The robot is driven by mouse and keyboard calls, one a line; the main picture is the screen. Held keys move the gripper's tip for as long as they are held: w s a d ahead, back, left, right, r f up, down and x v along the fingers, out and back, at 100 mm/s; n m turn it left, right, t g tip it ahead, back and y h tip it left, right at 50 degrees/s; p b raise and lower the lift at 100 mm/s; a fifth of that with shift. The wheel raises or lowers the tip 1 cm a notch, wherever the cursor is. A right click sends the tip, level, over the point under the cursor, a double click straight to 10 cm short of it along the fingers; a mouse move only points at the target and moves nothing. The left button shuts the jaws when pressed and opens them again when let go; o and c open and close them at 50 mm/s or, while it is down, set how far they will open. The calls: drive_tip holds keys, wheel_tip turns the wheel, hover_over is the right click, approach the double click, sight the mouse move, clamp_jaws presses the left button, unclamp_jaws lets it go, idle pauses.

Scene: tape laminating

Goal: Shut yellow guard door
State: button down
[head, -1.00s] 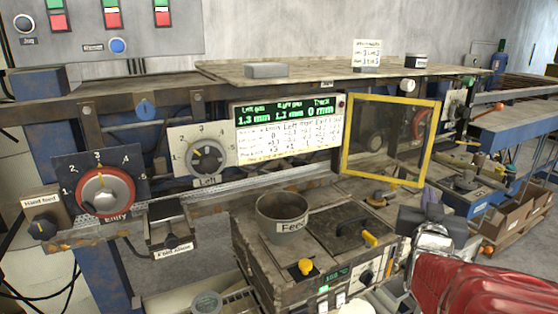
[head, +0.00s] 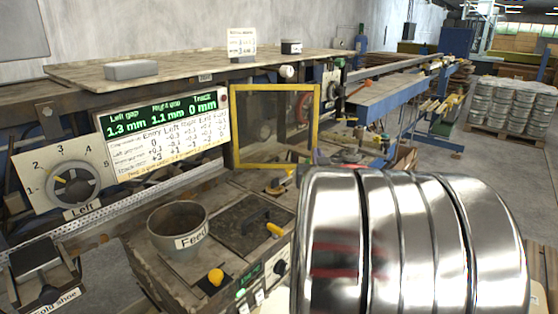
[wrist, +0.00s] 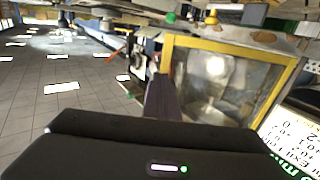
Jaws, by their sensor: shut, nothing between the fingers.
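The yellow guard door (head: 273,126) is a clear pane in a yellow frame, just right of the green display. In the wrist view the door (wrist: 222,84) fills the upper right, tilted. My gripper (wrist: 162,97) shows there as a dark, narrow shut pair of fingers with nothing held. Its tip is close to the door's left frame edge in the picture; I cannot tell whether they touch. In the head view my gripper is hidden behind my silver arm.
The display panel (head: 165,128) is left of the door. A blue bench (head: 385,92) is behind right.

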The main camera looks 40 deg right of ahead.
drive_tip(key=shift+x, duration=0.8)
drive_tip(key=shift+w, duration=0.15)
